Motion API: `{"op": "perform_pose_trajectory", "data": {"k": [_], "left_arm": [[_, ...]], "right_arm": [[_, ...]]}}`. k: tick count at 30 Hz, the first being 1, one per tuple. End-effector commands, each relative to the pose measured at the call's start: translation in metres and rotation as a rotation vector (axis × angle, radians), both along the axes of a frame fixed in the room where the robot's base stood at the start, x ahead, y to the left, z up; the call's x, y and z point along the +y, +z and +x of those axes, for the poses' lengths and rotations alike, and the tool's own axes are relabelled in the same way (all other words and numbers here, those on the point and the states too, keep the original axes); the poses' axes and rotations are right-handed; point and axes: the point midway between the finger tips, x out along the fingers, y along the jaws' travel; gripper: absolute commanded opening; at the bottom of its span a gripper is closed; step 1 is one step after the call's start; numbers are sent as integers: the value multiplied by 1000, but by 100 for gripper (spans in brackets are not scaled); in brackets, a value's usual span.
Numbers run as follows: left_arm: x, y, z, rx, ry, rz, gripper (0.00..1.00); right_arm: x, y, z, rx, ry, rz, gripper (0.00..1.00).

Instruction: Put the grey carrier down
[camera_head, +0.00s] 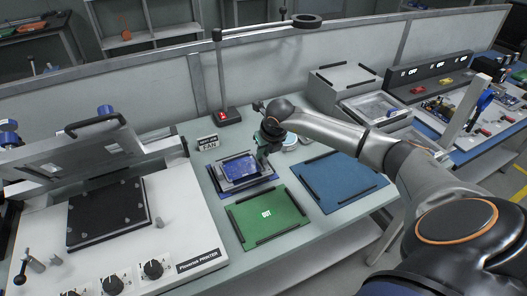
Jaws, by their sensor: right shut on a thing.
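The grey carrier (224,184) is a flat tray with a blue circuit board (238,168) on it. The jaws are small and partly hidden by the wrist. My left gripper is not in view.
A green mat (266,214) lies in front of the carrier and a blue mat (343,182) lies to its right. A stencil printer (190,235) stands at the left. A LAN sign (208,143) and a lamp base (228,117) stand behind. Grey boxes (343,80) stand at the back right.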

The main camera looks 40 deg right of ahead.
Motion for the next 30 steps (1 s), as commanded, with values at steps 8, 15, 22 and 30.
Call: {"op": "perform_pose_trajectory", "data": {"k": [8,15,22,30], "left_arm": [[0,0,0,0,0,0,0],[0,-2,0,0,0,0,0],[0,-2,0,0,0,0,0],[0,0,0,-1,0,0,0]], "right_arm": [[0,-2,0,-1,0,1,0],[0,-4,0,0,0,1,34],[0,-4,0,0,0,1,47],[0,4,-2,-2,1,0,47]]}}
